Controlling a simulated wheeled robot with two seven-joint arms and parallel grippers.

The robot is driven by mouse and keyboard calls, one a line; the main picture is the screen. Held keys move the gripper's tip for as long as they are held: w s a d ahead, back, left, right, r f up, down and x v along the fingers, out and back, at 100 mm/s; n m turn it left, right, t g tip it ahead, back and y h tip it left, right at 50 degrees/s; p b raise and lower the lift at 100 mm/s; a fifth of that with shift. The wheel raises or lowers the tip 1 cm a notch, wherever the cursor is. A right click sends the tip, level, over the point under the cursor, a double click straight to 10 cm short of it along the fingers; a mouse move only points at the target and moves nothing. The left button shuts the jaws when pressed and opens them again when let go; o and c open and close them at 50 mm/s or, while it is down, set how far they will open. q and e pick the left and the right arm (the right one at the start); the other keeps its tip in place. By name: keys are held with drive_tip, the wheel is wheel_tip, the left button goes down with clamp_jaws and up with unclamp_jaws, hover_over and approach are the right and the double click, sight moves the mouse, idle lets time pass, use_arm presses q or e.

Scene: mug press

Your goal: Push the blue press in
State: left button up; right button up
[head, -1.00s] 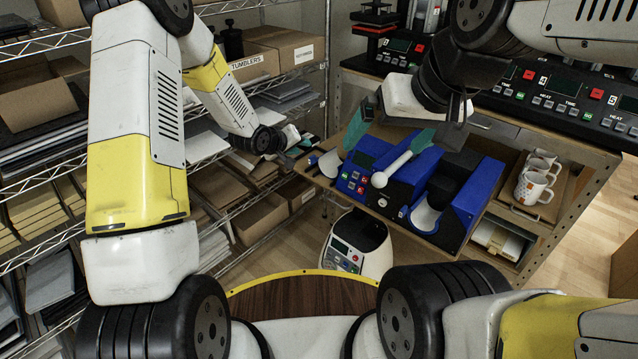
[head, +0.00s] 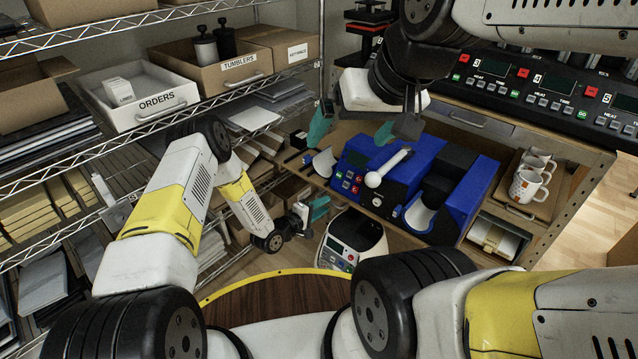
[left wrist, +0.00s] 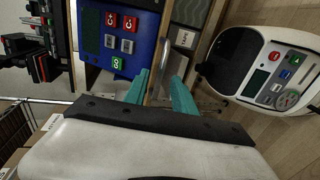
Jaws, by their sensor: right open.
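The blue press (head: 412,153) stands on the wooden workbench, with a white lever and ball knob (head: 373,180) on its front and a black inner part between its blue sides. Part of its blue control panel (left wrist: 117,62) shows at the top of the left wrist view. My right gripper (head: 353,131) is open and empty, its teal fingers apart above the press's back left side. My left gripper (head: 325,208) is low, left of the press and near the bench's front edge. In the left wrist view, its teal fingers (left wrist: 160,82) are apart with nothing held between them.
A white machine with buttons (head: 352,240) stands below the bench front. White mugs (head: 528,186) sit on a tray to the right. A black control bank (head: 540,85) lines the back.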

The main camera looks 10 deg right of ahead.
use_arm(q)
drive_tip(key=shift+x, duration=2)
clamp_jaws()
